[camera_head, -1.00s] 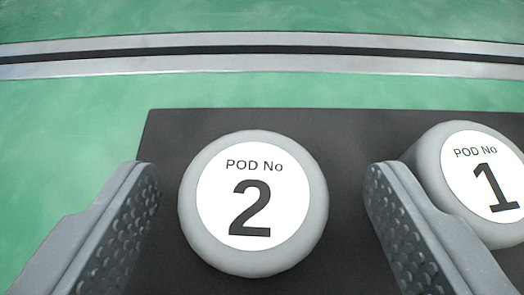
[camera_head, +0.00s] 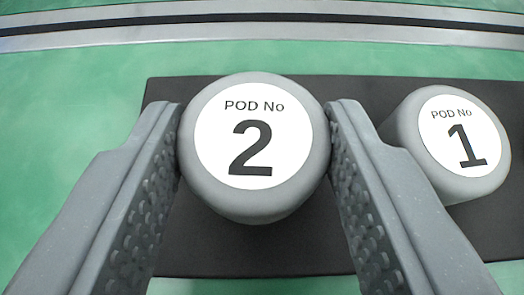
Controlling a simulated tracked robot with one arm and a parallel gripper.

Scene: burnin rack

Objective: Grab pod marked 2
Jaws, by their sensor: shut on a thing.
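The pod marked 2 (camera_head: 254,200) is a grey round pod with a white label reading "POD No 2", in the middle of the head camera view. My gripper (camera_head: 254,125) has one grey textured finger on each side of this pod, and both fingers touch its sides. The gripper is shut on it. The pod is over the dark mat; I cannot tell whether it still rests on it. Its underside is hidden.
A metal rail with a dark slot (camera_head: 260,30) runs across the back.

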